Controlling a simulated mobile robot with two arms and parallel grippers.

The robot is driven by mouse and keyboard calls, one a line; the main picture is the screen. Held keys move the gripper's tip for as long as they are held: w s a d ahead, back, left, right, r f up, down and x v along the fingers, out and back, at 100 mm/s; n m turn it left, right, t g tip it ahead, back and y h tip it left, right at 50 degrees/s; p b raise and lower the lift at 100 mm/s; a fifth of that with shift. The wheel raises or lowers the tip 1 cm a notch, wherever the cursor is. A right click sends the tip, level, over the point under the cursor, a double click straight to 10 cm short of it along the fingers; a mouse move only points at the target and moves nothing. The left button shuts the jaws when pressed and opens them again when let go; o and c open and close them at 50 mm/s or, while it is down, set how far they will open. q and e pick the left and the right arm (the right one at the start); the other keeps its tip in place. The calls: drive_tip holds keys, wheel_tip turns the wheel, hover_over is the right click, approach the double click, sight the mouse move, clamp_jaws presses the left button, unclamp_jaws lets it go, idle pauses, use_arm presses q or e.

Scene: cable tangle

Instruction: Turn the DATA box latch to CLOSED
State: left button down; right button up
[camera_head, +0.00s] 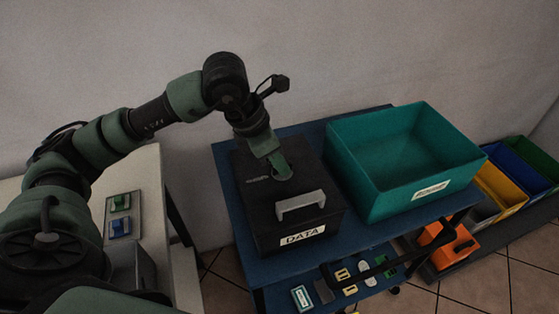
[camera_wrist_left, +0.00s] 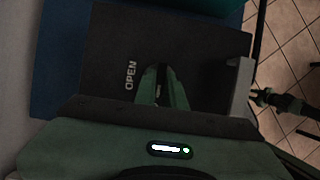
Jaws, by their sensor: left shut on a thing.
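The black DATA box (camera_head: 290,235) stands on the blue cart top, with a white DATA label on its front and a grey handle (camera_head: 301,203) on its lid. My left gripper (camera_head: 281,168) points down onto the lid behind the handle. In the left wrist view its fingers (camera_wrist_left: 163,88) are shut on a small dark part, the latch, which they mostly hide. The word OPEN (camera_wrist_left: 130,76) shows on the lid beside the fingers. Other lid lettering is partly covered. The latch's exact angle cannot be told.
A teal open bin (camera_head: 385,190) stands close right of the box on the blue cart (camera_head: 225,165). A white table (camera_head: 150,185) with green and blue switches is at left. Coloured bins (camera_head: 520,160) and an orange item (camera_head: 447,247) lie at far right.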

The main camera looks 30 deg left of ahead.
use_arm(q)
drive_tip(key=shift+a, duration=0.1)
drive_tip(key=c, duration=1.5)
unclamp_jaws()
drive_tip(key=shift+r, duration=0.1)
drive_tip(key=v, duration=0.7)
drive_tip(key=shift+s+a+r, duration=0.15)
drive_tip(key=shift+s+r, duration=0.05)
drive_tip(key=shift+r, duration=0.1)
drive_tip(key=shift+r, duration=0.1)
